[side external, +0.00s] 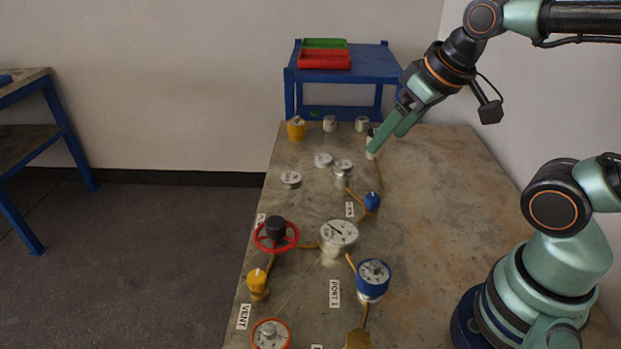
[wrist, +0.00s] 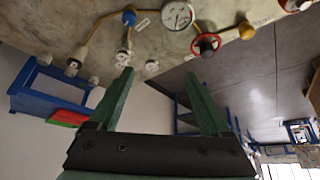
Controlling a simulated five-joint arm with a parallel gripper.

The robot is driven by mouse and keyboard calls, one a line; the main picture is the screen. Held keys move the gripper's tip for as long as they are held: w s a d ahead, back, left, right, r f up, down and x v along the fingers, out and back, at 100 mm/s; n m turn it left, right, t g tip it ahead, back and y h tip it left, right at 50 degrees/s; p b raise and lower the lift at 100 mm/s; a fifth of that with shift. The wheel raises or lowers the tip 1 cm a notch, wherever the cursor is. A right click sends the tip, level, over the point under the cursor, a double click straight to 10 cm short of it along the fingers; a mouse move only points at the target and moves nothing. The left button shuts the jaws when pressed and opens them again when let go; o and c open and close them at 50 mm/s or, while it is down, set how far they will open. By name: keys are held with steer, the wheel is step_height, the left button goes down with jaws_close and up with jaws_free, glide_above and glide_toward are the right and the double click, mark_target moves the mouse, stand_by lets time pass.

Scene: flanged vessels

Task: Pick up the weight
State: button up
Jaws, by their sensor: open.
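My gripper (side external: 386,143) is open, with its green fingers pointing down and left over the far part of the bench. Its fingers also show in the wrist view (wrist: 160,73), with nothing held between them. Several small silvery pieces lie near it, and I cannot tell for sure which is the weight. One low disc (side external: 291,179) lies to the left, and a second low disc (side external: 323,160) lies a little farther back. A taller metal piece with a round top (side external: 343,168) stands beside the second disc. A pale fitting with a dark top is partly hidden behind the fingertips.
The worktable (side external: 440,200) carries yellow pipes, a gauge (side external: 339,234), a red handwheel (side external: 276,234) and a blue-rimmed vessel (side external: 373,279). A yellow-topped piece (side external: 296,128) and two pale cylinders stand at the back. The table's right side is clear. A blue cart (side external: 345,75) stands behind.

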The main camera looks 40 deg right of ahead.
steer(key=shift+o, duration=0.8)
